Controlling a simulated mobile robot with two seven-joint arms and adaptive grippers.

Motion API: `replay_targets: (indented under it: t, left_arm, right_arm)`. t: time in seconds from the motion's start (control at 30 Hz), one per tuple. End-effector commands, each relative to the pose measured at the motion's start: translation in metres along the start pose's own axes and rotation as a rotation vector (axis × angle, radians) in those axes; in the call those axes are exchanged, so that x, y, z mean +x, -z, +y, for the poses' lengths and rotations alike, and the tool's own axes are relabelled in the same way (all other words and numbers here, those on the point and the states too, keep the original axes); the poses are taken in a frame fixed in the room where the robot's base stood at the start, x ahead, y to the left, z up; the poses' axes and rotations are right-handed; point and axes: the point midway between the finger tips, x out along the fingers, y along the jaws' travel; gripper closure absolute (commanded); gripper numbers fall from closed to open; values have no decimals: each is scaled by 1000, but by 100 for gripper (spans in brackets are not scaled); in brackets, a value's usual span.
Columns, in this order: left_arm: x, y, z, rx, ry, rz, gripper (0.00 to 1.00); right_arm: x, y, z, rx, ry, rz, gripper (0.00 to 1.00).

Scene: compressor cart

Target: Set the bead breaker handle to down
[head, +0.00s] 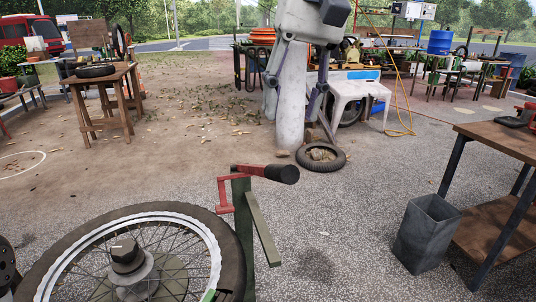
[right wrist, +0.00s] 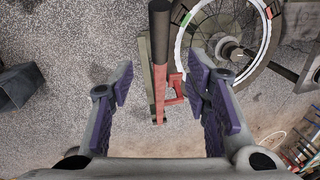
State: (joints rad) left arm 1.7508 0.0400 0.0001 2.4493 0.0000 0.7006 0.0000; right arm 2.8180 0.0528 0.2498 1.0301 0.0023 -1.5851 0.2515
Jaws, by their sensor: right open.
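The bead breaker handle (head: 268,172) is a red crank with a thick black grip pointing right, on top of a dark green post (head: 243,230) beside the spoked wheel (head: 75,238). My right gripper (head: 292,100) hangs pointing down, open and empty, appearing above the handle in the head view. In the right wrist view the handle (right wrist: 159,70) runs as a red bar with a dark end between the spread purple-padded fingers of my right gripper (right wrist: 160,76). I see no contact with the fingers. My left gripper is not in view.
A grey bin (head: 428,235) and a wooden workbench (head: 497,140) stand to the right. A tyre (head: 321,158) lies on the ground beyond the handle. A white stool (head: 358,92) stands farther back. The gravel between the handle and the bin is clear.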

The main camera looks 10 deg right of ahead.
Motion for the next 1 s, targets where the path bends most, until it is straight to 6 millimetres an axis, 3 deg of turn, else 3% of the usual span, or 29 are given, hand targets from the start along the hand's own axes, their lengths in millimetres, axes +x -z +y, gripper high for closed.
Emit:
replay_targets:
  t: [0.17,0.4,0.53,0.9,1.0]
  left_arm:
    - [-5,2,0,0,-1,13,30]
    - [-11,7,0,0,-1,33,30]
    - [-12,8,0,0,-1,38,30]
    - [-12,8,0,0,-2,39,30]
    - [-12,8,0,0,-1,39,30]
  right_arm:
    - [23,-2,0,-1,-1,-2,56]
    - [85,-2,0,0,0,-1,56]
    - [108,-1,0,0,0,0,56]
    - [120,0,0,0,0,2,56]
    - [120,0,0,0,0,2,77]
